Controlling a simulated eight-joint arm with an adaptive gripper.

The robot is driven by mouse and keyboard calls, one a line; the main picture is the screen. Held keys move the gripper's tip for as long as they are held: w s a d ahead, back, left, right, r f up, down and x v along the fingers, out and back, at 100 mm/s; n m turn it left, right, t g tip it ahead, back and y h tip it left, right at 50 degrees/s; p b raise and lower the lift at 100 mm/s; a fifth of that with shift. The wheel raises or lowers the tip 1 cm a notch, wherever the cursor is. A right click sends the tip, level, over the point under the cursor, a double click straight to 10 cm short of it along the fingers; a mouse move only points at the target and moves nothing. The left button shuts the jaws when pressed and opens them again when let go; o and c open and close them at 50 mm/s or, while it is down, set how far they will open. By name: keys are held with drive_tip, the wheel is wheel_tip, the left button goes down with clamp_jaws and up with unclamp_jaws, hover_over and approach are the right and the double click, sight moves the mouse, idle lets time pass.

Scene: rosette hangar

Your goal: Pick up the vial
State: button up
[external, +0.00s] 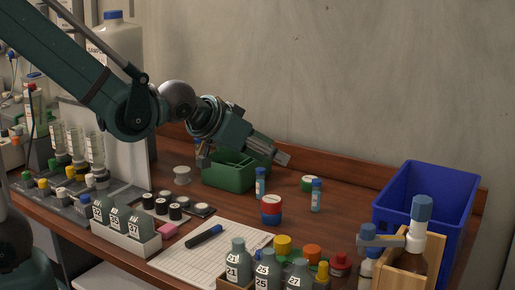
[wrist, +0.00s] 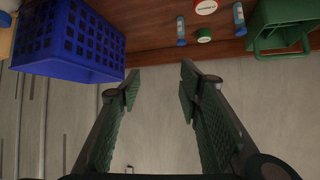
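Two small vials with blue caps and pale labels stand on the brown table. One vial (external: 261,183) stands by the front right of the green bin (external: 228,178); it also shows in the wrist view (wrist: 239,19). The other vial (external: 316,195) stands further right, toward the blue crate, and shows in the wrist view (wrist: 181,31). Which vial is meant, I cannot tell. My gripper (wrist: 158,82) is open and empty, its fingers wide apart. In the external view it hangs above the green bin, apart from both vials.
A green-lidded jar (external: 308,183) sits between the vials toward the back, and a red-and-blue jar (external: 271,209) stands in front. A blue crate (external: 425,200) is at the right. Numbered bottles (external: 238,262) and a notepad (external: 205,250) fill the front. The wall (wrist: 160,130) rises behind the table.

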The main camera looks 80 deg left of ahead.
drive_tip(key=w+a+f+n+y+b, duration=0.1)
drive_tip(key=a+f+b, duration=0.1)
drive_tip(key=a+f, duration=0.35)
drive_tip(key=w+a+f+n+y+b, duration=0.1)
drive_tip(key=a+f+y+b, duration=0.15)
drive_tip(key=a, duration=0.55)
drive_tip(key=n+y+b, duration=0.1)
drive_tip(key=n+b, duration=0.1)
drive_tip(key=b, duration=0.1)
approach(258, 170)
drive_tip(key=w+a, duration=0.1)
drive_tip(key=w, duration=0.1)
drive_tip(key=shift+s+a+f+t+y, duration=0.1)
drive_tip(key=shift+a+f+t+y, duration=0.25)
drive_tip(key=shift+a+f, duration=0.4)
drive_tip(key=shift+x, duration=1.3)
drive_tip(key=shift+d+f, duration=0.1)
drive_tip(key=shift+b+x, duration=0.8)
drive_tip(key=shift+x, duration=1.8)
drive_tip(key=shift+d, duration=0.15)
